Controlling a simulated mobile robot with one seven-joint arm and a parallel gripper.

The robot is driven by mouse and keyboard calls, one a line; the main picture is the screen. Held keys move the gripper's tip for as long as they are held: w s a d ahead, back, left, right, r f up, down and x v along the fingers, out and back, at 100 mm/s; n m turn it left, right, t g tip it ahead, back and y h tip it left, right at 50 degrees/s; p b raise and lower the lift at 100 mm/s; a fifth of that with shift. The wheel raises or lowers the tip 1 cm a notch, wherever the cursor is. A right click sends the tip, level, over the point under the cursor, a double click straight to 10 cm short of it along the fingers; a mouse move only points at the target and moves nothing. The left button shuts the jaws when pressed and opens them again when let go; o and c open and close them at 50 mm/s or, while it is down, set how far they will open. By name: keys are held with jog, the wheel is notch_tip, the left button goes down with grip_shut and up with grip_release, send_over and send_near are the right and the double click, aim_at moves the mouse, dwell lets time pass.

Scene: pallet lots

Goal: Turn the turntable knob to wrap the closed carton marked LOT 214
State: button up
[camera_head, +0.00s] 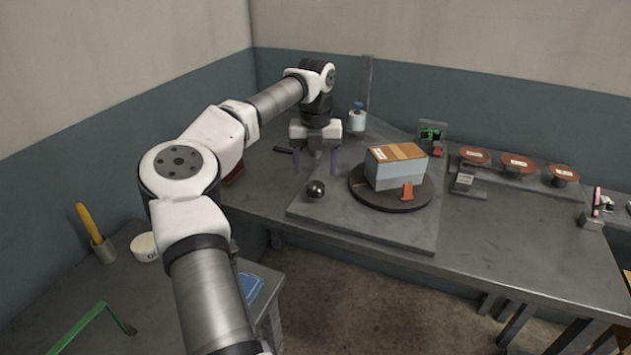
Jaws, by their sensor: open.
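The carton (393,174) sits on the round dark turntable (362,196). Its top is brown and closed, its sides look pale grey, and a small white label on top is too small to read. An orange piece (407,190) stands at its front. A dark ball-shaped knob (316,188) stands on the grey base plate (355,230), left of the turntable. My gripper (316,168) points down with open, empty jaws, behind and above the knob in the picture. I cannot tell its exact height, and it appears apart from the knob.
A pale roll with a blue top (356,121) stands by a post behind the turntable. A device with a green display (431,134) and several brown round discs (518,163) stand to the right. A cup with a yellow-handled tool (103,248) is on the left table. The front right tabletop is clear.

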aim_at(316, 185)
notch_tip(316, 185, up, 8)
dwell(1.8)
